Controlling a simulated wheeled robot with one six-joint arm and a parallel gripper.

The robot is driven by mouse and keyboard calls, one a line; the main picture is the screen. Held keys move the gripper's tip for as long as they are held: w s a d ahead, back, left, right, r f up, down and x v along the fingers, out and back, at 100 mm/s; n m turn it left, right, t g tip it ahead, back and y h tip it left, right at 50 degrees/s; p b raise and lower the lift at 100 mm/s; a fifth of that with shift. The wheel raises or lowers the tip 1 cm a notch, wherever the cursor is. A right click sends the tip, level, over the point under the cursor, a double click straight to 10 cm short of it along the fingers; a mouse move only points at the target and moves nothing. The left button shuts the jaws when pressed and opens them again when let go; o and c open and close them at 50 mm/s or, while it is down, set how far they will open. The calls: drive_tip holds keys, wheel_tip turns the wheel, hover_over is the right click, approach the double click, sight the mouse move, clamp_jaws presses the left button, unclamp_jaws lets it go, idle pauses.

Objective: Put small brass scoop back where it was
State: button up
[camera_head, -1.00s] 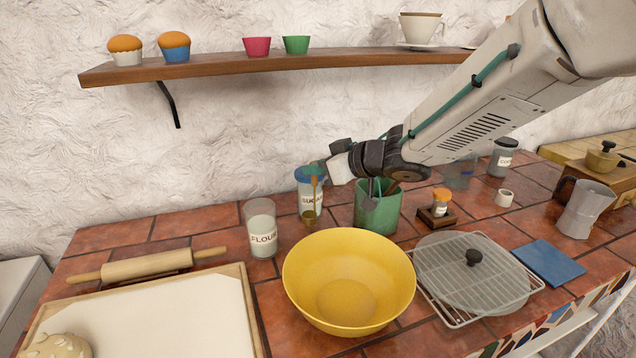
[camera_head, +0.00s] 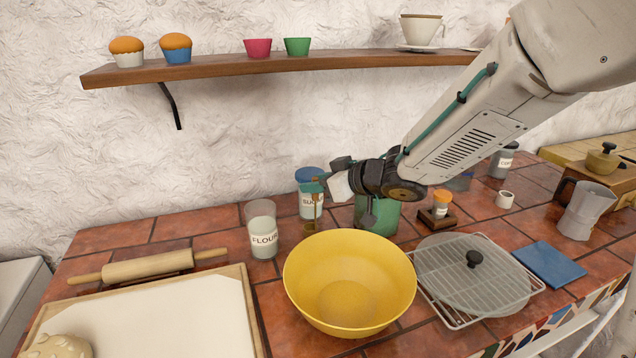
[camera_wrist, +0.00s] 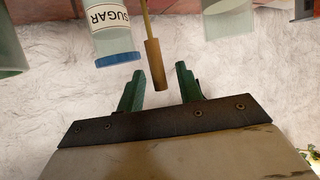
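The small brass scoop (camera_head: 310,226) is in front of the sugar jar (camera_head: 310,178), its handle up and its bowl low, near the tiled counter. I cannot tell whether the bowl touches the tiles. My gripper (camera_head: 316,186) is at the top of the handle. In the wrist view the scoop's handle (camera_wrist: 155,65) lies between the two green fingers of my gripper (camera_wrist: 159,72). The fingers are apart, with a clear gap on the right of the handle and a narrow one on the left. The sugar jar (camera_wrist: 116,45) shows close by, inverted in this view.
A green utensil crock (camera_head: 378,220) stands right of the scoop, partly behind my wrist. The flour glass (camera_head: 262,238) is to the left. A yellow bowl (camera_head: 350,285) is in front. A wooden shelf (camera_head: 220,64) hangs above on the wall.

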drive_tip(key=v, duration=0.7)
drive_tip(key=shift+d+r, duration=0.2)
drive_tip(key=shift+r, duration=0.05)
drive_tip(key=shift+s, duration=0.2)
